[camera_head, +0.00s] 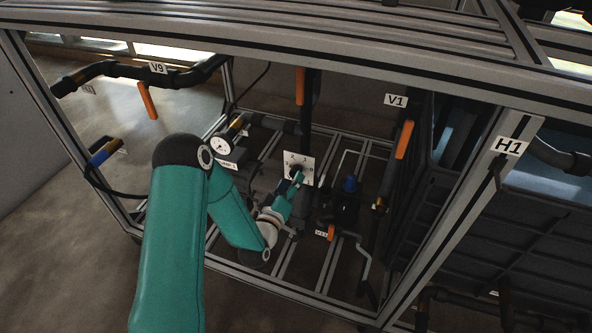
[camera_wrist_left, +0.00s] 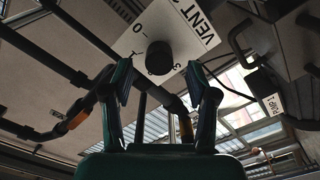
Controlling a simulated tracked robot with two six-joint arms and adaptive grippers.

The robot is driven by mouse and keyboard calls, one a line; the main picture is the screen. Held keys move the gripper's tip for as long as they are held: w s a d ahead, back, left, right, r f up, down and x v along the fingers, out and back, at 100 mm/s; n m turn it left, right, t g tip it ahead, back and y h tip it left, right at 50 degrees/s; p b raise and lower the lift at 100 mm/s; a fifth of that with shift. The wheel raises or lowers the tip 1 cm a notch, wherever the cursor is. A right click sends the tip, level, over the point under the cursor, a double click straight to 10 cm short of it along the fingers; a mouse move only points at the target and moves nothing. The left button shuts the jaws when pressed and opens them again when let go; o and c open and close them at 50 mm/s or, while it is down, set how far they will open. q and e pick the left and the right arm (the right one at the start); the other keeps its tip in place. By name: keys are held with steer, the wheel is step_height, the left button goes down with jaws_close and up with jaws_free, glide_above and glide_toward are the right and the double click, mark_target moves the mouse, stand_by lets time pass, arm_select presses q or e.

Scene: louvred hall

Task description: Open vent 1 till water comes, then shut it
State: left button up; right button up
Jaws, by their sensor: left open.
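A white plate (camera_head: 308,164) with numbers stands inside the metal frame. In the left wrist view the plate (camera_wrist_left: 141,38) reads "VENT", with its number cut off at the edge. A round black knob (camera_wrist_left: 159,58) sits on it among the marks; 0, 1 and 3 can be made out. My left gripper (camera_head: 295,180) is at the plate. In the left wrist view its open fingers (camera_wrist_left: 160,78) stand either side of the line to the knob, with a gap showing. No water shows. My right gripper is out of view.
A gauge (camera_head: 220,146) stands left of the plate. A blue-capped fitting (camera_head: 350,184) and an orange handle (camera_head: 404,139) near the V1 label (camera_head: 396,100) are to the right. The frame's post (camera_head: 460,215) and top beams enclose the space.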

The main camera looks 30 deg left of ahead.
arm_select(q)
steer(key=shift+x, duration=2)
jaws_close()
steer(key=shift+b, duration=0.3)
